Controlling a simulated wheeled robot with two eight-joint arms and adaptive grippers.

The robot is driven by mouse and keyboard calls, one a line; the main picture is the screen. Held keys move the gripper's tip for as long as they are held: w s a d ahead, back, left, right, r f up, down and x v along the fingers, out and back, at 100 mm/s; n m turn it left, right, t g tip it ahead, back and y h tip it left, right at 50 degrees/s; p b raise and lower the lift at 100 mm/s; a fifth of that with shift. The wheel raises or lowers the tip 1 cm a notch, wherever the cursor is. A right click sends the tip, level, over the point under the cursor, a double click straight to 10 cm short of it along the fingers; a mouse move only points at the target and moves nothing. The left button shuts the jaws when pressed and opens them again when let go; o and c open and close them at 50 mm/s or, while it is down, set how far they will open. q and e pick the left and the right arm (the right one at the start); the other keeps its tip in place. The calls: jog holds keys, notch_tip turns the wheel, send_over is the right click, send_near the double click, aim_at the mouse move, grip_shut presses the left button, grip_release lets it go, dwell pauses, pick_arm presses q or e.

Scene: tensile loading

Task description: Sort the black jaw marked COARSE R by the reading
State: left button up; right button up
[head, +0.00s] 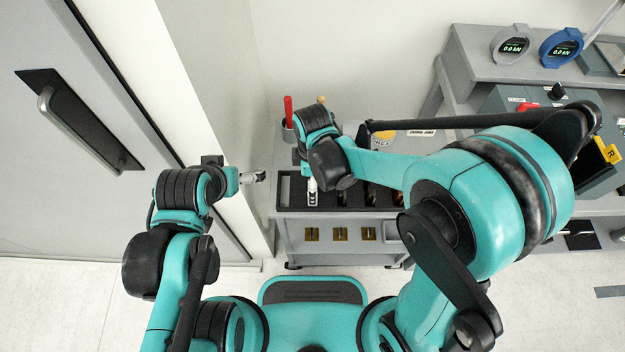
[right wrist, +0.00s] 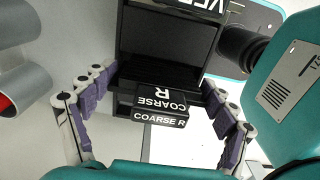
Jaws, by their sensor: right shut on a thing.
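The black jaw marked COARSE R (right wrist: 160,108) sits between the purple-padded fingers of my right gripper (right wrist: 155,115) in the right wrist view, and the gripper is shut on it. A black open box or bin with partly cut-off white lettering (right wrist: 170,40) is just beyond the jaw. In the head view my right gripper (head: 312,190) is over the left part of the black tray on the cart; the jaw cannot be made out there. My left gripper (head: 256,177) is left of the cart, away from it; its finger opening is too small to judge. Two round gauges, grey (head: 512,46) and blue (head: 563,47), appear to read 0.0 kN.
The grey cart (head: 290,228) has several brass-coloured plates on its front. A red-handled tool (head: 288,108) stands at its back left. A dark machine (head: 500,100) with a yellow R tag (head: 607,149) is at right, partly behind my right arm. A door (head: 70,160) fills the left.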

jog(key=shift+f+b, duration=0.5)
jog(key=shift+f, duration=0.1)
jog(key=o, duration=1.7)
notch_tip(320, 180, up, 12)
